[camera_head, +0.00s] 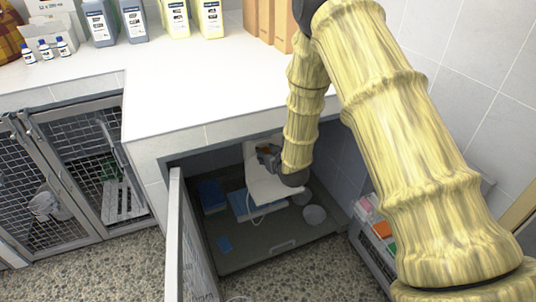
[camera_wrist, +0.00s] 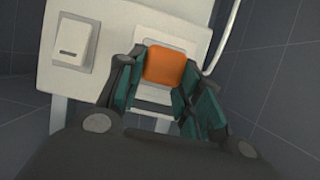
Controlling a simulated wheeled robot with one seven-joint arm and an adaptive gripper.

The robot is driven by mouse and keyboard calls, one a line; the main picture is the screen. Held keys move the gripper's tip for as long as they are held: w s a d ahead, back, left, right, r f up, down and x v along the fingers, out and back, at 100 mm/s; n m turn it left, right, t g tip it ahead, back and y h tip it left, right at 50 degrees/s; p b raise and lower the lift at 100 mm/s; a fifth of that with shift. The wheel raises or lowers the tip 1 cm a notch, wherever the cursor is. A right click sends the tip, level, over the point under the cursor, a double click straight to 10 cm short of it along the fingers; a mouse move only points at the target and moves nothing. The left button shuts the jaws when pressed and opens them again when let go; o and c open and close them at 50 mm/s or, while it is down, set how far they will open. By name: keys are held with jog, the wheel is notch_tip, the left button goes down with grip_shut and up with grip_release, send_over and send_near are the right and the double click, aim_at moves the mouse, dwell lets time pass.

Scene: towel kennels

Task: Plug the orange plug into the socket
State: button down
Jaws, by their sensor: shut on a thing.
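The orange plug (camera_wrist: 165,66) is between the fingers of my gripper (camera_wrist: 160,80) in the wrist view. My gripper is shut on it. A pale panel with a white rocker switch (camera_wrist: 73,41) stands right behind the plug. A white socket plate (camera_wrist: 152,95) on the panel shows around and below the plug, which covers most of it. I cannot tell whether the plug's pins are in the socket. In the head view my gripper (camera_head: 268,155) is inside the open kennel in front of the white panel (camera_head: 275,188), and a small bit of orange shows at it.
A white cable (camera_wrist: 226,35) runs down the panel's right side. The kennel holds blue folded towels (camera_head: 211,195) and a grey bowl (camera_head: 314,215). Its open door (camera_head: 182,240) stands at the left. The white counter (camera_head: 200,85) lies above, with several bottles at the back.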

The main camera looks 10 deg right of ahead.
jog(key=shift+w+a+r, duration=0.2)
jog(key=shift+w+r, duration=0.3)
jog(key=shift+w, duration=0.35)
dwell(0.7)
jog(key=c, duration=1.3)
grip_release()
jog(key=o, duration=0.3)
jog(key=shift+w, duration=0.1)
jog(key=shift+o, duration=0.5)
jog(key=shift+w+f, duration=0.15)
jog(key=shift+f, duration=0.1)
jog(key=shift+s+f, duration=0.15)
jog(key=shift+s, duration=0.1)
jog(key=shift+s, duration=0.1)
